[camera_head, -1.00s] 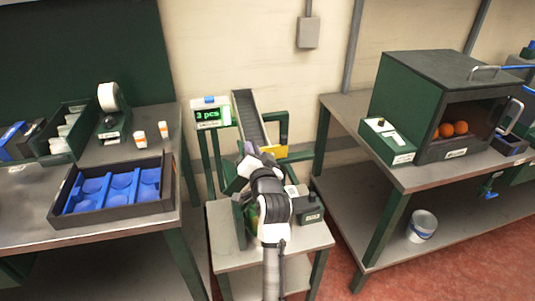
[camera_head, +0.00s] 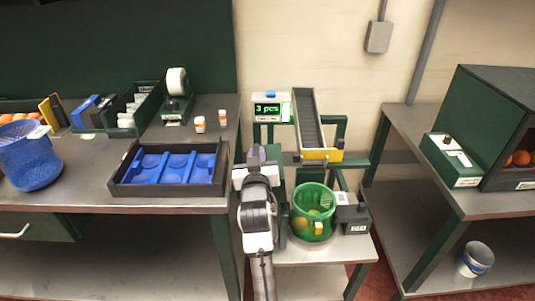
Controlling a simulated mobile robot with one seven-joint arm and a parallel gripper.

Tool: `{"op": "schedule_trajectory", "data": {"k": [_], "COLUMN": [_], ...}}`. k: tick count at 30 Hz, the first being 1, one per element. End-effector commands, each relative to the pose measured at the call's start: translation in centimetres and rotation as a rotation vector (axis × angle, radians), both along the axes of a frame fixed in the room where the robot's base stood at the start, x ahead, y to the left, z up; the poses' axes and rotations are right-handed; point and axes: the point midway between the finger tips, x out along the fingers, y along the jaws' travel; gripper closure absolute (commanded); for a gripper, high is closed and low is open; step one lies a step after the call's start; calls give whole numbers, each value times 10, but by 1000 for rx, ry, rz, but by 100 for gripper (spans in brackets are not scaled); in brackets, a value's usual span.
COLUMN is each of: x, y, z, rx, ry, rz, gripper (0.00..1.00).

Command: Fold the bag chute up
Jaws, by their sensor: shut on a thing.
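My gripper (camera_head: 257,157) is shut at the left side of the small stand, left of the green basket. The piece between its fingers is mostly hidden by the jaws; it seems to be the edge of the bag chute, beside dark green upright parts. A grey sloping ramp (camera_head: 307,115) with a yellow lip (camera_head: 322,155) stands behind and to the right, apart from my gripper. The green basket (camera_head: 299,228) stands below the lip and holds yellow and orange fruit.
A counter display (camera_head: 271,108) reads "3 pcs". A dark box (camera_head: 352,213) stands right of the basket. The left table bears a black tray with blue compartments (camera_head: 168,167) and a blue basket (camera_head: 28,160). The right bench bears a green machine (camera_head: 510,110).

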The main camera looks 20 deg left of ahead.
Motion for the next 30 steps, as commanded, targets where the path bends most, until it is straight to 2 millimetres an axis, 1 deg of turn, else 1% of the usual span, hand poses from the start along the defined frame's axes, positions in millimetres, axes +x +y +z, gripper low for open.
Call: {"op": "schedule_trajectory", "data": {"k": [1, 6, 21, 22, 24, 26, 30], "x": [-1, -3, -3, -3, -3, -3, -3], "y": [4, 9, 12, 12, 12, 12, 11], "z": [0, -4, -6, -6, -7, -7, -7], "rx": [-14, -52, -70, -70, -70, -69, -67], "ry": [-11, -23, -24, -24, -24, -23, -23], "rz": [3, 2, 3, 3, 2, 2, 1], "gripper": [100, 100, 100, 80, 70, 63, 62]}}
